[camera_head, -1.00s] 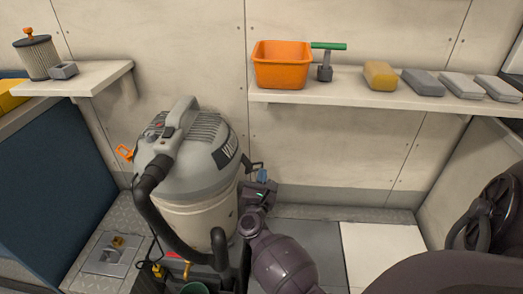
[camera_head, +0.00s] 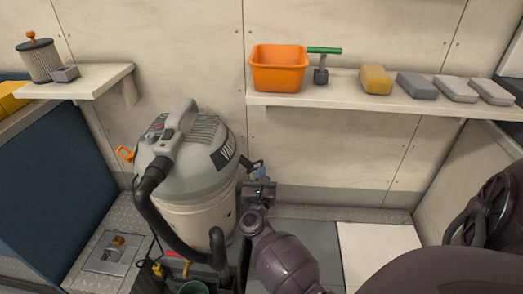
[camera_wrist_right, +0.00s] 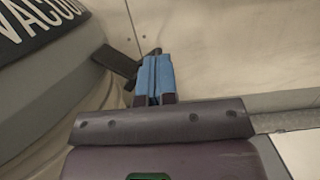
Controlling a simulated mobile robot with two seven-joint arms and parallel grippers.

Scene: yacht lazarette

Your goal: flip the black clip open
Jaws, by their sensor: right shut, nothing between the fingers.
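The grey vacuum (camera_head: 190,160) stands on the floor at left centre. Its black clip (camera_head: 246,163) sticks out from the right side of the lid. In the right wrist view the black clip (camera_wrist_right: 118,66) shows as a dark bar jutting from the vacuum's side. My right gripper (camera_head: 261,172) is beside the clip, its blue fingertips (camera_wrist_right: 155,78) shut together with nothing between them. The fingertips are right next to the clip's outer end; I cannot tell whether they touch. An orange clip (camera_head: 125,153) stands out on the lid's left side. My left gripper is not in view.
A shelf (camera_head: 350,97) on the back wall holds an orange bin (camera_head: 279,70), a green-handled tool (camera_head: 322,62), a yellow sponge (camera_head: 376,79) and several grey blocks. A left shelf (camera_head: 100,82) holds a filter (camera_head: 40,60). A black hose (camera_head: 150,210) curves in front of the vacuum.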

